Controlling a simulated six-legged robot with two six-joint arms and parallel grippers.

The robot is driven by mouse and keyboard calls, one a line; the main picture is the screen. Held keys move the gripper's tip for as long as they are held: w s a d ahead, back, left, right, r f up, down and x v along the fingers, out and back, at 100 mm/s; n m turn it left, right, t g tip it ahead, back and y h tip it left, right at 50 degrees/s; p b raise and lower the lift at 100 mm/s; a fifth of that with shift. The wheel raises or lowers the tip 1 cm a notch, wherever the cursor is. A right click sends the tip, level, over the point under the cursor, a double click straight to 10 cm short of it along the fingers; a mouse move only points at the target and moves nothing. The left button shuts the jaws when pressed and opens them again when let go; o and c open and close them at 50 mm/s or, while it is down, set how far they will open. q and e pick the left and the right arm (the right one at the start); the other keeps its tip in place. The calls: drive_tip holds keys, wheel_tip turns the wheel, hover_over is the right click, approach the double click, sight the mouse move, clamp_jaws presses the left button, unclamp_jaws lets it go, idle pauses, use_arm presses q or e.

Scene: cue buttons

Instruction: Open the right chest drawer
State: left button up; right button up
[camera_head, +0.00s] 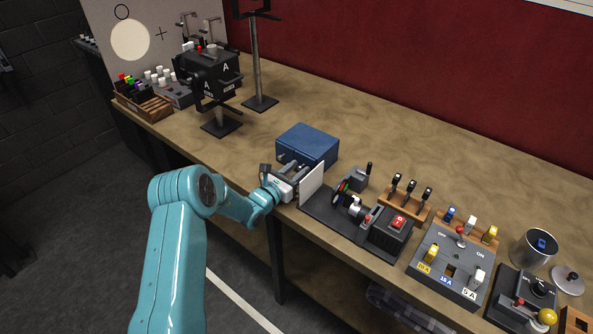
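A blue metal box (311,143), which looks like a small chest, sits on the wooden bench near its front edge. My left gripper (288,169), at the end of the teal arm, is right at the near side of the blue box. Its fingers are small and partly merged with the grey parts there, so I cannot tell whether they are open, shut or touching the box. The box's front is partly hidden by the gripper. My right gripper is not in view.
A white upright panel (312,184) stands just right of my gripper. Beyond it are a black device with a red switch (398,222), levers (411,192), a grey switch box (451,262) and a metal cup (534,247). The bench behind the blue box is clear.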

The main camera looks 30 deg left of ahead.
use_arm(q)
clamp_jaws()
drive_tip(key=s, duration=0.8)
drive_tip(key=shift+s+a, duration=0.3)
drive_tip(key=shift+a, duration=0.05)
drive_tip(key=shift+o, duration=1.2)
unclamp_jaws()
drive_tip(key=s+a+b, duration=0.1)
drive_tip(key=s+b, duration=0.2)
drive_tip(key=s, duration=1.3)
drive_tip(key=shift+s+a, duration=0.15)
